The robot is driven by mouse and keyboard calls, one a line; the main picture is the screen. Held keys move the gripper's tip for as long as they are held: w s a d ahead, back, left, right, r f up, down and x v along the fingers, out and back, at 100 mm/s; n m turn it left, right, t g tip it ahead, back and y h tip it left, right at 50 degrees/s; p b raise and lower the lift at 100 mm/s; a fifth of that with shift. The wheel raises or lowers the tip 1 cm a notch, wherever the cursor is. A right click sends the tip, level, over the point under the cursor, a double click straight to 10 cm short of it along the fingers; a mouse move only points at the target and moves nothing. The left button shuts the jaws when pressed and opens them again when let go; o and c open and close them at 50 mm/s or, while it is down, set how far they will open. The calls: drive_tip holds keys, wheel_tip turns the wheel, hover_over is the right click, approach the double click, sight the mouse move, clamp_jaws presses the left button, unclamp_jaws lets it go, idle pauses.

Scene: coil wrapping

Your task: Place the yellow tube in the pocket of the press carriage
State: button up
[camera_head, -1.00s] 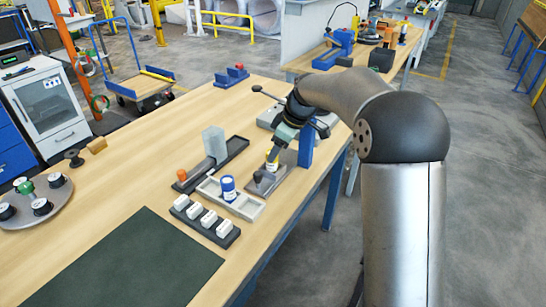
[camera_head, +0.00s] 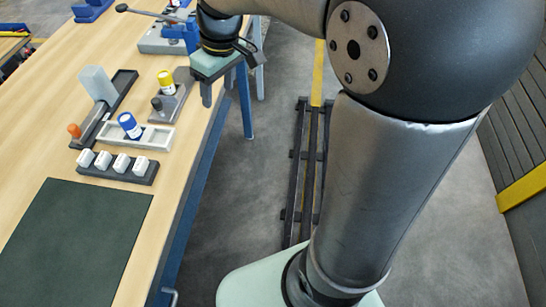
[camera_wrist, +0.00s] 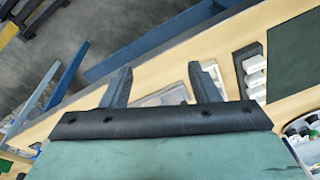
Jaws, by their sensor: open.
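The yellow tube (camera_head: 166,82), with a white lower part, stands on the grey press carriage (camera_head: 181,94), behind its dark knob. Its foot is partly hidden, so I cannot tell how deep it sits in the pocket. My gripper (camera_head: 207,97) is empty and apart from the tube, to its right near the table's edge in the head view. In the wrist view my gripper (camera_wrist: 161,76) shows two fingers spread wide with nothing between them. The tube is not clearly visible in the wrist view.
The press base (camera_head: 153,41) stands behind the carriage, its lever reaching left. A blue-capped tube (camera_head: 129,124) stands in a pale tray (camera_head: 154,139). A dark rack (camera_head: 139,175) holds several white blocks. A dark tray (camera_head: 122,88) holds a grey block. A green mat (camera_head: 75,240) lies in front.

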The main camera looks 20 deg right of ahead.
drive_tip(key=s+d+f+m, duration=0.3)
drive_tip(key=s, duration=0.6)
drive_tip(key=s+d+f+m+h, duration=0.1)
drive_tip(key=s+d+f+m, duration=0.1)
drive_tip(key=s, duration=0.8)
drive_tip(key=shift+d+f+m+g+h, duration=0.3)
drive_tip(key=shift+d+f+m, duration=0.1)
drive_tip(key=shift+f+m, duration=0.55)
drive_tip(key=shift+f, duration=0.1)
